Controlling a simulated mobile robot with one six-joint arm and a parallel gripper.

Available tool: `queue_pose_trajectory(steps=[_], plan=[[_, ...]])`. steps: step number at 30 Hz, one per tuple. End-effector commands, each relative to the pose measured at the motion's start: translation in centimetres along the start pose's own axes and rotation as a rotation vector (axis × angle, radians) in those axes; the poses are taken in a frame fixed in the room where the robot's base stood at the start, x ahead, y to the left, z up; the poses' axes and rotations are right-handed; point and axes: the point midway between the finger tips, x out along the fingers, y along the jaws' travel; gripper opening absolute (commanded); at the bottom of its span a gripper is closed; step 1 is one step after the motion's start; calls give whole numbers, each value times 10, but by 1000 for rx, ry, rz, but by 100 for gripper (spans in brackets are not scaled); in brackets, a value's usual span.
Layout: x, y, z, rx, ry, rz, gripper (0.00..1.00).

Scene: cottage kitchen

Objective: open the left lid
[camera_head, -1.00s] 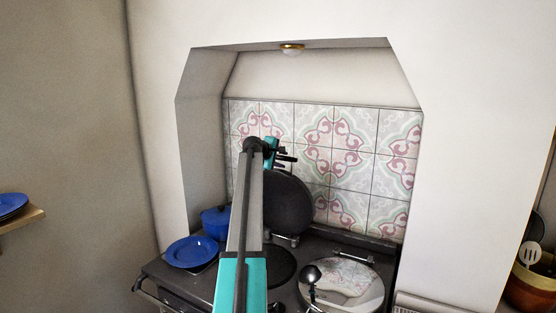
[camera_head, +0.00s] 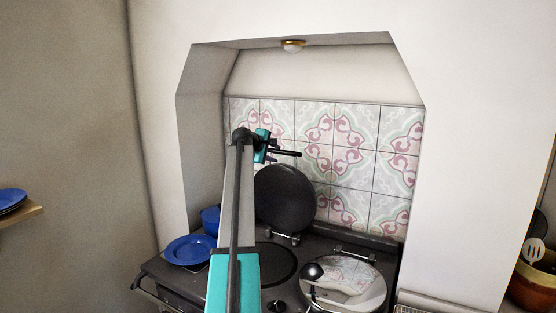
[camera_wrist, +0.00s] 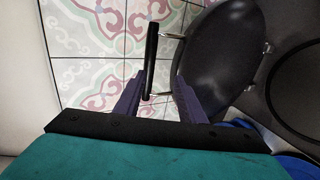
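The left lid (camera_head: 285,198) is a dark round disc standing raised on its hinge at the back of the left hotplate (camera_head: 276,262). In the wrist view the lid (camera_wrist: 222,50) shows its dark face, with a black bar handle (camera_wrist: 150,60) on metal posts. My gripper (camera_wrist: 160,78) is open, its two purple fingers apart with the lower part of the handle seen between them. I cannot tell whether a finger touches it. In the head view my arm reaches up in front of the stove, its end just above the lid, partly hiding the hotplate.
The right lid (camera_head: 345,284) is shiny and lies shut. A blue plate (camera_head: 190,249) and a blue pot (camera_head: 210,219) sit on the stove's left side. The tiled wall (camera_head: 375,150) is close behind, and the alcove's side walls flank the stove.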

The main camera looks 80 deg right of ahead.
Motion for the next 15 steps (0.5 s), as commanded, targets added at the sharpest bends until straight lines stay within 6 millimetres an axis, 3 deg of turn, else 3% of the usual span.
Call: queue_pose_trajectory(steps=[9, 15], plan=[[-52, -3, 1, -1, 0, 2, 36], [-74, -1, 1, -1, -1, 1, 36]])
